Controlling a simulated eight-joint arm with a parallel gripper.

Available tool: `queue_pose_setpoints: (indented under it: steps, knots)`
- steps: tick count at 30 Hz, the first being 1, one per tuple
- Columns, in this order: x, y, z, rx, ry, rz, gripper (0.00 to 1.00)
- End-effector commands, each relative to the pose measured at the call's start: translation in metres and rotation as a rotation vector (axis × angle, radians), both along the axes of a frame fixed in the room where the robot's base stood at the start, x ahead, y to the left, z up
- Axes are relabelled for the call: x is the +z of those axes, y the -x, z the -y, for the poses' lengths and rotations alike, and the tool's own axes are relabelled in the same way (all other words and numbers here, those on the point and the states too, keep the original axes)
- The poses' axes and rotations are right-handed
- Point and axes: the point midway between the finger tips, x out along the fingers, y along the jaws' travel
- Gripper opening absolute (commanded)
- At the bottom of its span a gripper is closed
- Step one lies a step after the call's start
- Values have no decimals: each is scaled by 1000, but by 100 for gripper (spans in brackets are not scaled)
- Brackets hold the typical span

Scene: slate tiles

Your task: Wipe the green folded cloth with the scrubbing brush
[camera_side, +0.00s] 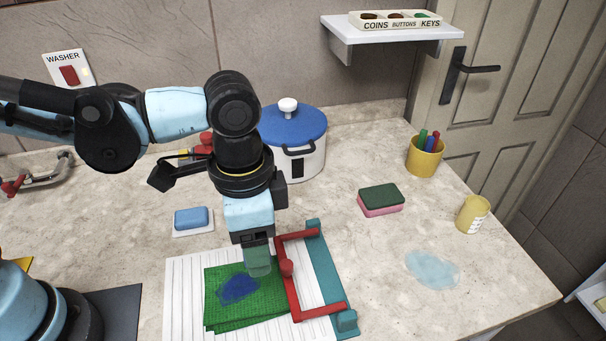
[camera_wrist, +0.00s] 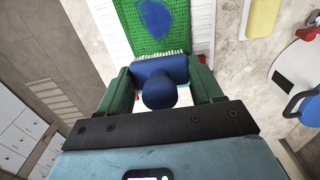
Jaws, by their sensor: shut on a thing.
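The green folded cloth (camera_side: 262,305) lies on a white ribbed board (camera_side: 184,270) and bears a dark blue patch (camera_side: 238,289). The cloth also shows at the top of the wrist view (camera_wrist: 184,35). My gripper (camera_side: 257,268) points down at the right part of the cloth. In the wrist view its green fingers (camera_wrist: 162,88) are shut on a dark blue piece with a round knob, which I take as the scrubbing brush (camera_wrist: 160,92).
A red bar frame (camera_side: 291,285) with a teal base (camera_side: 323,262) stands close right of my gripper. A blue-lidded pot (camera_side: 306,163) stands behind.

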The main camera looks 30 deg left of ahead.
Motion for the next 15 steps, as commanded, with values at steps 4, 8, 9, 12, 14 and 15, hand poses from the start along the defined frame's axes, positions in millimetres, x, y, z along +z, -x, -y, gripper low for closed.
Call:
queue_pose_setpoints:
  steps: [4,8,9,12,14,15]
  knots:
    - [-9,0,0,1,0,0,41]
    - [-20,-1,0,1,0,0,41]
    - [-24,0,0,2,0,0,41]
    - [-33,-1,0,2,0,0,41]
    - [-38,-1,0,2,0,0,41]
    - [-42,-1,0,2,0,0,41]
